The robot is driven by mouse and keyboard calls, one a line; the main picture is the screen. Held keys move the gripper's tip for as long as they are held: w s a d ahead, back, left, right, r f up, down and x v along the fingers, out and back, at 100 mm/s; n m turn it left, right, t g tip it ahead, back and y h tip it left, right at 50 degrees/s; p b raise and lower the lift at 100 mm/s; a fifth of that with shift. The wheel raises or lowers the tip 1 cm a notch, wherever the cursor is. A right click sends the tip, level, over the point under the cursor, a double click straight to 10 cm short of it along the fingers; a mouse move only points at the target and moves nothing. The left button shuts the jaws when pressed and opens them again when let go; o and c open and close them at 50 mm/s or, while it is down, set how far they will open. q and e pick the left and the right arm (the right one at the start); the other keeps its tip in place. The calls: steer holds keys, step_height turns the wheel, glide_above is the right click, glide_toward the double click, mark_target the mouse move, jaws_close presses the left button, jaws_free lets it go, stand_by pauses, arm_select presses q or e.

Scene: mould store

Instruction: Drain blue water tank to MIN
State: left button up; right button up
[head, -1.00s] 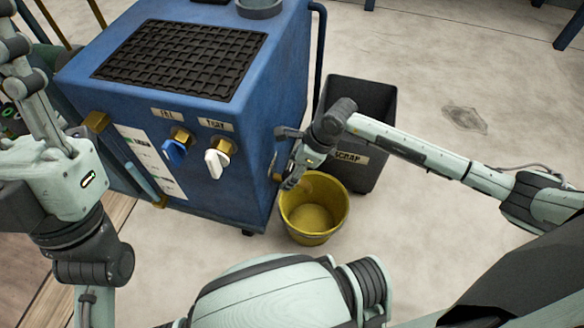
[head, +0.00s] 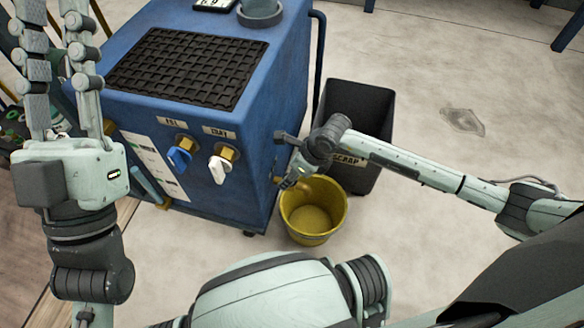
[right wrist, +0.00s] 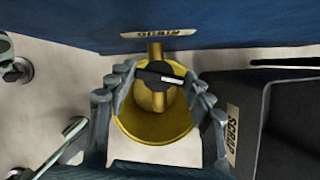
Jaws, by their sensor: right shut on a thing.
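The blue water tank (head: 215,115) stands left of centre in the head view, with a blue handle (head: 179,158) and a white handle (head: 220,167) on its front. A white panel (head: 150,160) with a light-blue tube (head: 148,186) beside it is on the left of that face; no water level can be read. My right gripper (right wrist: 158,76) is shut on a black valve handle (right wrist: 160,78) on a brass pipe low on the tank. A yellow bucket (head: 313,236) stands below it. My left gripper (head: 68,85) is open and empty, pointing up left of the tank.
A dark scrap bin (head: 350,100) stands right of the tank, close behind the bucket and my right arm. A black grid mat (head: 188,66) lies on the tank's top, with a grey round fitting (head: 259,12) behind it.

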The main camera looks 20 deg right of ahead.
steer(key=shift+s+a+r+m+h+p, duration=0.15)
steer(key=shift+m+p, duration=0.15)
steer(key=shift+m, duration=0.25)
steer(key=shift+w+d+m+h+p, duration=0.15)
steer(key=shift+m+p, duration=0.15)
steer(key=shift+m, duration=0.25)
arm_select(q)
steer(key=shift+w+d+f+g+y+p, duration=0.15)
steer(key=shift+w+d+f+g, duration=0.25)
steer(key=shift+f+g, duration=0.35)
steer(key=shift+w+d+f+g+y+p, duration=0.1)
steer(key=shift+w+d+f+g, duration=0.15)
steer(key=shift+w+f+g, duration=0.35)
steer(key=shift+w+d+f+g+y+p, duration=0.15)
steer(key=shift+w+d+f+g, duration=0.2)
steer(key=shift+f+g, duration=0.5)
arm_select(e)
steer(key=shift+a+m+t, duration=0.1)
steer(key=shift+m+t, duration=0.3)
steer(key=shift+m, duration=0.4)
steer(key=o, duration=1.1)
steer(key=shift+o, duration=0.2)
steer(key=shift+s, duration=0.1)
steer(key=v, duration=1.1)
steer(key=shift+r, duration=0.4)
steer(key=shift+s+a, duration=0.15)
